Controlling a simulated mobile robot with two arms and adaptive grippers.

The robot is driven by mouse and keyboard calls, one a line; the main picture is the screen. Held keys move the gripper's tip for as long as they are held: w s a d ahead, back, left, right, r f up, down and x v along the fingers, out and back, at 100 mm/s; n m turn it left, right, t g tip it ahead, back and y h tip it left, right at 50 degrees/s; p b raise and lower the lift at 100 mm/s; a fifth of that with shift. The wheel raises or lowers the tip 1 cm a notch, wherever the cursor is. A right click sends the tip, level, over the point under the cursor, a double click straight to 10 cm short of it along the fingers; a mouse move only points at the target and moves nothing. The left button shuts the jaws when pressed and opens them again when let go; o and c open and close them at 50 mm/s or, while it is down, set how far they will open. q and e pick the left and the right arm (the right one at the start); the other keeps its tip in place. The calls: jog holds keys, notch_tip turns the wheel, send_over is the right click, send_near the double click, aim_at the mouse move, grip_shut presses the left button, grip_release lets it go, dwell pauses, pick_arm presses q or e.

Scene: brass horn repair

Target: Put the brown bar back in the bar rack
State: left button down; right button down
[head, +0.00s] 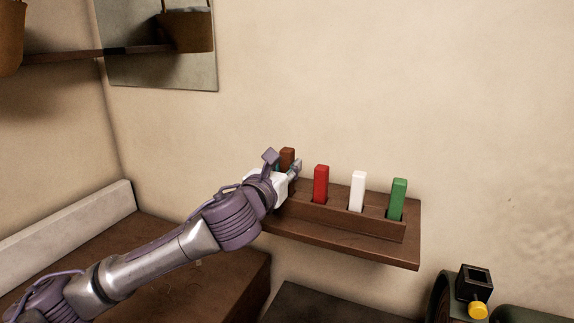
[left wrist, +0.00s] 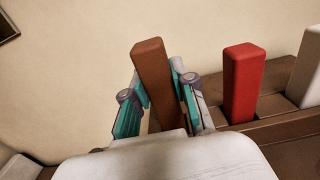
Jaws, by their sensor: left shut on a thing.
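The brown bar (head: 287,154) stands near upright at the left end of the wooden bar rack (head: 340,218). My left gripper (head: 284,168) is shut on it, and its arm comes in from the left. In the left wrist view the brown bar (left wrist: 153,75) rises between the two teal-padded fingers of the left gripper (left wrist: 160,105). The bar's lower end is hidden behind the gripper, so I cannot tell whether it is seated in a slot. My right gripper is not in view.
Red (head: 320,184), white (head: 357,191) and green (head: 398,199) bars stand in the rack, right of the brown bar. The red bar (left wrist: 243,85) is close beside the right finger. The rack sits on a wall shelf (head: 400,257). A black device with a yellow knob (head: 477,311) is at lower right.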

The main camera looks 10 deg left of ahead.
pick_arm(q)
jog(key=shift+f+b, duration=0.5)
jog(key=shift+f, duration=0.7)
jog(key=c, duration=0.9)
grip_release()
jog(key=shift+o, duration=0.2)
jog(key=s+a, duration=0.2)
jog(key=s, duration=0.9)
jog(key=shift+s+a, duration=0.15)
jog(key=shift+s, duration=0.25)
